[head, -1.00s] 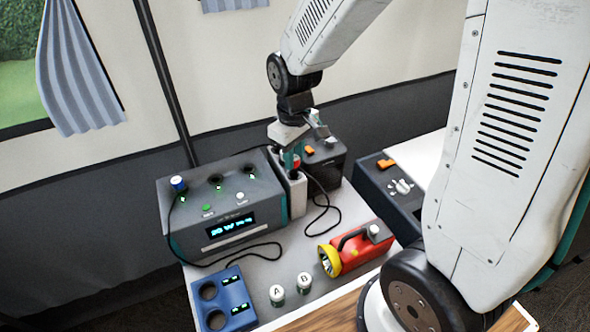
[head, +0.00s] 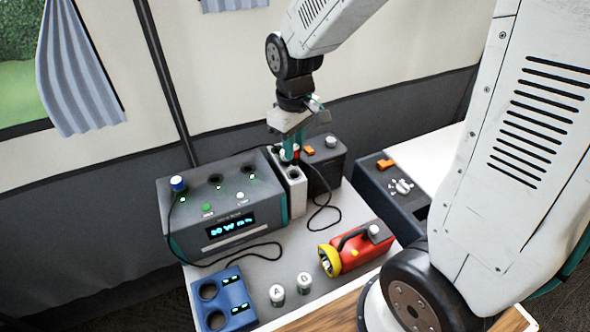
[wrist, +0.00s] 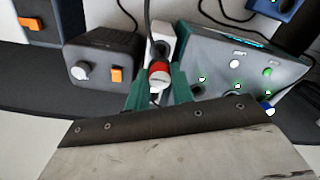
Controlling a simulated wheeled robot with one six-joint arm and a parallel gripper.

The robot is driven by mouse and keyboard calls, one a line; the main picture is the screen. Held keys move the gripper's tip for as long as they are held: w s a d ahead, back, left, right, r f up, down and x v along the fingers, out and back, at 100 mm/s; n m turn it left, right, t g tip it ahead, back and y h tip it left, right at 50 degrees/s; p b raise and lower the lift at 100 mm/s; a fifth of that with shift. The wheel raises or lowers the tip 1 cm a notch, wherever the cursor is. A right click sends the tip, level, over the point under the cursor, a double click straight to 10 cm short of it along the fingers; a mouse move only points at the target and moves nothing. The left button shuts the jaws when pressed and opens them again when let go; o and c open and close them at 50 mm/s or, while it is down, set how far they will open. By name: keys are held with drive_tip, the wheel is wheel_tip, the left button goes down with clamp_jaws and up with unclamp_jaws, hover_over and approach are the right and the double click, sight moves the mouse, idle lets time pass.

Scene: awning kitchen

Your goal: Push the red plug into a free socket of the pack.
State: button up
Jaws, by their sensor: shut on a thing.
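The red plug (wrist: 159,76) sits between the two teal fingers of my gripper (wrist: 160,90) in the wrist view, with its dark cable running away from it. In the head view my gripper (head: 290,156) is shut on it above the white holder (head: 298,200), and the fingers mostly hide the plug. I cannot tell whether the plug's lower end is clear of the holder. The grey pack (head: 228,190) stands just left of the holder. A blue plug (head: 178,183) is in its left socket. Its middle socket (head: 215,181) and right socket (head: 250,170) look empty, with green lights beside them.
A dark box (head: 325,165) with an orange switch stands close right of the holder. A red and yellow torch (head: 357,250), two white-topped cells (head: 290,288) and a blue charger (head: 222,300) are in front. Cables lie across the table.

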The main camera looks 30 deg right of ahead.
drive_tip(key=shift+w+a+f, duration=0.35)
drive_tip(key=shift+w+a, duration=0.8)
drive_tip(key=shift+a, duration=0.45)
drive_tip(key=shift+w+a+f, duration=0.35)
drive_tip(key=shift+w+a, duration=0.85)
drive_tip(key=shift+a, duration=0.4)
drive_tip(key=shift+w+a+f, duration=0.35)
drive_tip(key=shift+w+a, duration=0.8)
drive_tip(key=shift+a, duration=0.45)
drive_tip(key=shift+f, duration=1.7)
drive_tip(key=o, duration=1.3)
drive_tip(key=shift+r, duration=0.1)
wheel_tip(320, 180, up, 7)
